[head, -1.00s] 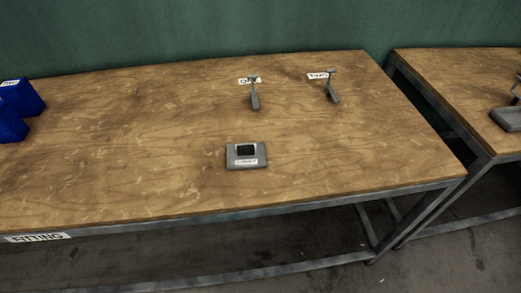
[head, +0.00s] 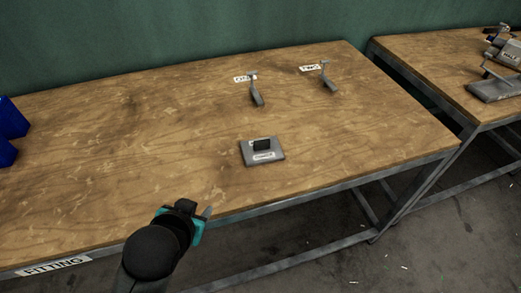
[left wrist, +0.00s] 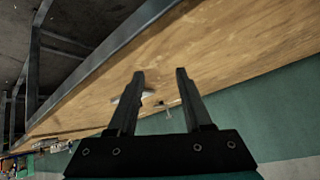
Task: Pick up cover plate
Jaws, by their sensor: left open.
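A small black plate-like piece (head: 262,144), which looks like the cover plate, is on a grey base (head: 248,157) with white labels near the table's front middle. My left gripper (head: 205,212) is at the table's front edge, left of and nearer than the grey base, and apart from it. In the left wrist view its two fingers (left wrist: 161,80) are spread with nothing held between them. My right gripper is not in view.
Two grey lever-like tools (head: 256,95) (head: 328,82) stand on the wooden table (head: 120,140) at the back, beside white labels. Blue bins (head: 8,125) are at the left edge. A second table (head: 430,65) with grey devices stands right, across a gap.

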